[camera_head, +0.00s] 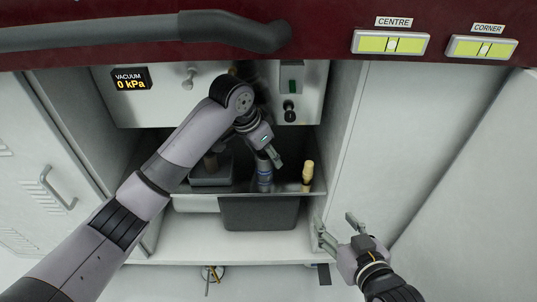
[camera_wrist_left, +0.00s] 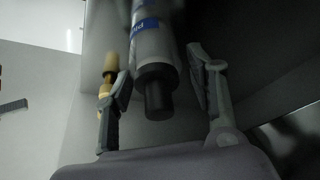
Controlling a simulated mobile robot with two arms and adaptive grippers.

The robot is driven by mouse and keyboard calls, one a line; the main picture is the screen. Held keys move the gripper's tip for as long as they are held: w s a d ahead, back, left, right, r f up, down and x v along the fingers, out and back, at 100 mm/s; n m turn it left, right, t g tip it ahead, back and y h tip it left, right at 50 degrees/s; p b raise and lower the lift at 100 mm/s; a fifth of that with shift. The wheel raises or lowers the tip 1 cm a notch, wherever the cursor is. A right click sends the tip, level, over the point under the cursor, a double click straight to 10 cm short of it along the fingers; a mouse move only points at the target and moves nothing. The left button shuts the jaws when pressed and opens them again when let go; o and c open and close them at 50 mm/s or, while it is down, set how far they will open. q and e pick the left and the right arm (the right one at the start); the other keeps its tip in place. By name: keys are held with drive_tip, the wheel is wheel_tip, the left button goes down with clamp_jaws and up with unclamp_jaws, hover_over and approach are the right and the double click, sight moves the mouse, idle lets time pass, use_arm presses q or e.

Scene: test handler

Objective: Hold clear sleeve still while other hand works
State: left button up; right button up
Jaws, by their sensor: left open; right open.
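The clear sleeve (camera_head: 264,176), a slim upright cylinder with blue bands, stands in the recess of the cabinet. In the left wrist view the clear sleeve (camera_wrist_left: 152,45) shows a blue label and a black end piece. My left gripper (camera_head: 267,158) is over it and hides part of it. In the left wrist view the open fingers of my left gripper (camera_wrist_left: 162,72) lie on either side of the sleeve, with a gap visible on each side. My right gripper (camera_head: 337,229) is open and empty at lower right, away from the sleeve.
A wooden-handled tool (camera_head: 308,172) stands just right of the sleeve, near a left finger in the wrist view (camera_wrist_left: 110,66). A vacuum display (camera_head: 131,79) reads 0 kPa. The white shelf (camera_head: 215,245) looks clear.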

use_arm(q)
drive_tip(key=shift+w+d+f, duration=0.1)
drive_tip(key=shift+d+f, duration=0.1)
drive_tip(key=shift+f, duration=0.35)
drive_tip(key=shift+c, duration=0.5)
drive_tip(key=c, duration=0.9)
drive_tip(key=o, duration=1)
